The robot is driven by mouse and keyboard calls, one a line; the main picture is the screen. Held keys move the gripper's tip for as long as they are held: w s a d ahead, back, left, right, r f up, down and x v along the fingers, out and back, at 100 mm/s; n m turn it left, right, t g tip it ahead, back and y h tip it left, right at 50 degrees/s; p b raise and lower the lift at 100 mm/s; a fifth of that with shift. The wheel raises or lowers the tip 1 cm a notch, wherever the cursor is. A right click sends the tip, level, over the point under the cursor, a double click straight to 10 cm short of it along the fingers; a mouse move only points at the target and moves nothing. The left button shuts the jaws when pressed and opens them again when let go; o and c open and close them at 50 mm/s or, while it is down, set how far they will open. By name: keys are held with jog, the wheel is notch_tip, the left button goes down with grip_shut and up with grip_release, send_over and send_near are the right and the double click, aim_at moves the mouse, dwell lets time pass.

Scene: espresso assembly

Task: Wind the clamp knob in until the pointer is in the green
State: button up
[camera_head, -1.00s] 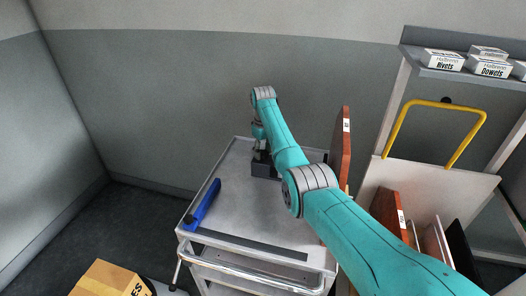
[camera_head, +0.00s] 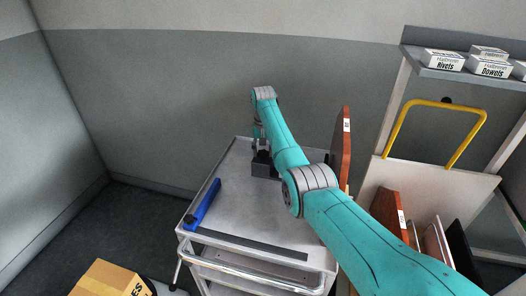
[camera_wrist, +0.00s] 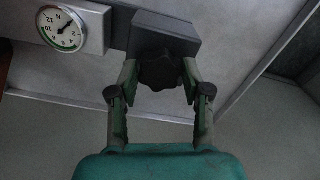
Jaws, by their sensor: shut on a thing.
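In the wrist view the dark lobed clamp knob (camera_wrist: 160,72) sits on the face of a dark clamp block (camera_wrist: 165,33). My gripper (camera_wrist: 160,75) has one finger on each side of the knob and is shut on it. A round white gauge (camera_wrist: 62,30) with a green arc along its lower edge is to the left of the block. Its thin dark pointer appears to lean to the upper right, away from the green, though it is small. In the head view the dark block (camera_head: 265,168) stands on the cart top, with my gripper (camera_head: 261,150) at it, partly hidden by my arm.
The grey cart (camera_head: 240,215) carries a blue bar-shaped tool (camera_head: 206,203) at its left edge. An upright reddish-brown panel (camera_head: 341,145) stands at the right. A cardboard box (camera_head: 108,281) is on the floor. The cart's middle and front are mostly clear.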

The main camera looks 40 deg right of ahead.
aim_at(263, 153)
dwell(0.3)
jog(key=o, duration=1.2)
jog(key=shift+c, duration=0.2)
notch_tip(263, 153, up, 12)
jog(key=shift+f, duration=0.15)
